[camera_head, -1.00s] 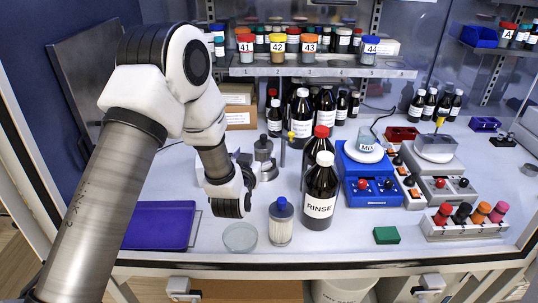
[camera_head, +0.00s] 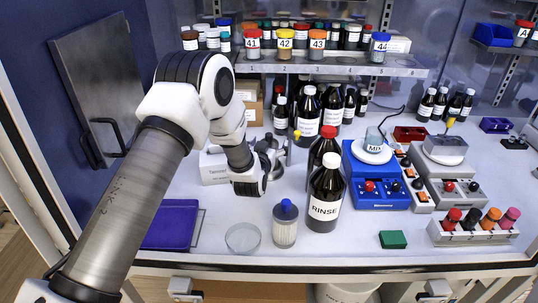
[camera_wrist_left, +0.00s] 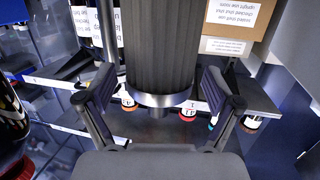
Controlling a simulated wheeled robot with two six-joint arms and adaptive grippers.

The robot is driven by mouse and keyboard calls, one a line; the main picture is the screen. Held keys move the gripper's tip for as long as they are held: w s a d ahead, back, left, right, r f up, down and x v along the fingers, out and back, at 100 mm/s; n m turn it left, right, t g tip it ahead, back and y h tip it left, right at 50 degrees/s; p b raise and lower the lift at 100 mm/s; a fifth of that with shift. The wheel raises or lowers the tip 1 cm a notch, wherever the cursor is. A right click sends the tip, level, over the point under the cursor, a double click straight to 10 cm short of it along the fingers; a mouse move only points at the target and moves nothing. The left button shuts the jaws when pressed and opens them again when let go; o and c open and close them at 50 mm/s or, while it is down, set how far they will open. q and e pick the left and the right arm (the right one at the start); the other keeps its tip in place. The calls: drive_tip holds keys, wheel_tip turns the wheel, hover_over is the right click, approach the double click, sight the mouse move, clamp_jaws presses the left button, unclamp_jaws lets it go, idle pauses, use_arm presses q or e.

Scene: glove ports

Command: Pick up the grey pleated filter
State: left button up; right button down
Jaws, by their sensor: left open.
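The grey pleated filter (camera_wrist_left: 160,45) shows in the left wrist view as a dark ribbed cylinder with a smooth metal end. My left gripper (camera_wrist_left: 158,92) is open, with one finger to each side of the filter. I cannot tell whether the fingers touch it. In the head view my left wrist (camera_head: 248,180) is low over the bench, left of the RINSE bottle; its fingers and the filter are not clearly seen there. My right gripper is in neither view.
The RINSE bottle (camera_head: 325,197) and other dark bottles stand right of my wrist. A glass dish (camera_head: 242,238) lies in front, a purple tray (camera_head: 168,225) at the left. A shelf (camera_head: 330,68) with jars is behind. Bench around the green block (camera_head: 393,239) is clear.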

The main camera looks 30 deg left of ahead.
use_arm(q)
drive_tip(key=shift+s, duration=0.1)
drive_tip(key=c, duration=1.4)
drive_tip(key=shift+r, duration=0.15)
